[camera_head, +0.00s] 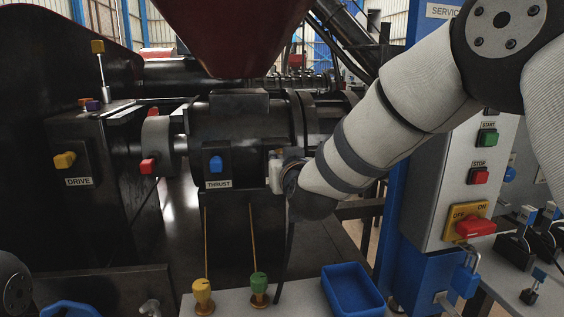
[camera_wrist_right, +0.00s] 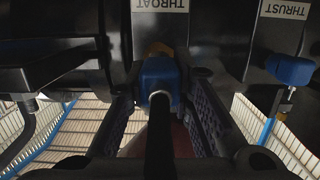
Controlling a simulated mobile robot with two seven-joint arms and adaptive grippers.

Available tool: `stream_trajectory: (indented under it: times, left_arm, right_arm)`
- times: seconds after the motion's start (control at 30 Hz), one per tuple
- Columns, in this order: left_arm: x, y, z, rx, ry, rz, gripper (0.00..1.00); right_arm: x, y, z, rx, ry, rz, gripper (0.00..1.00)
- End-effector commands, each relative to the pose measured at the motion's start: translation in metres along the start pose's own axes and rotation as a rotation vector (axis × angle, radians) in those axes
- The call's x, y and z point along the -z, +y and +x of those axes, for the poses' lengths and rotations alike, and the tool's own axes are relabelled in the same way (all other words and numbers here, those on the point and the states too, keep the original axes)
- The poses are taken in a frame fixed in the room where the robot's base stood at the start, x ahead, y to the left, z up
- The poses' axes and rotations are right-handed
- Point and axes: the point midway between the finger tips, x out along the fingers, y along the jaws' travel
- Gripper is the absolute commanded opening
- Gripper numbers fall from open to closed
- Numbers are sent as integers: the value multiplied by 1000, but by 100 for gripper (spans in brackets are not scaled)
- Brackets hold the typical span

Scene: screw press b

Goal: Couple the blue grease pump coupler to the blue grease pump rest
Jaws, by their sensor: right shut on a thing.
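The blue grease pump coupler (camera_wrist_right: 158,76) sits between the two dark fingers of my right gripper (camera_wrist_right: 160,98), which is shut on it. A black hose (camera_wrist_right: 160,135) runs from the coupler toward the camera. The coupler is in front of the panel labelled THROAT, close to a brownish fitting (camera_wrist_right: 158,48); I cannot tell whether they touch. In the head view my right arm hides most of the gripper and the coupler, and a dark hose (camera_head: 285,255) hangs below. I cannot clearly pick out the blue grease pump rest. My left gripper is not in view.
A yellow-knobbed rod (camera_head: 203,297), a green-knobbed rod (camera_head: 258,290) and a blue tray (camera_head: 352,291) are below. A control cabinet (camera_head: 445,165) stands at the right.

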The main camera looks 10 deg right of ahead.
Motion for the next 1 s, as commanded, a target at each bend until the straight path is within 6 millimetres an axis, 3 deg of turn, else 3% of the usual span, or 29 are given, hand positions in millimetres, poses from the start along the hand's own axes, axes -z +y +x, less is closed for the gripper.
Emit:
stream_trajectory:
  times: [1.0]
  left_arm:
    - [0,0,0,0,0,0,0]
  right_arm:
    - [-3,0,-22,0,1,-1,0]
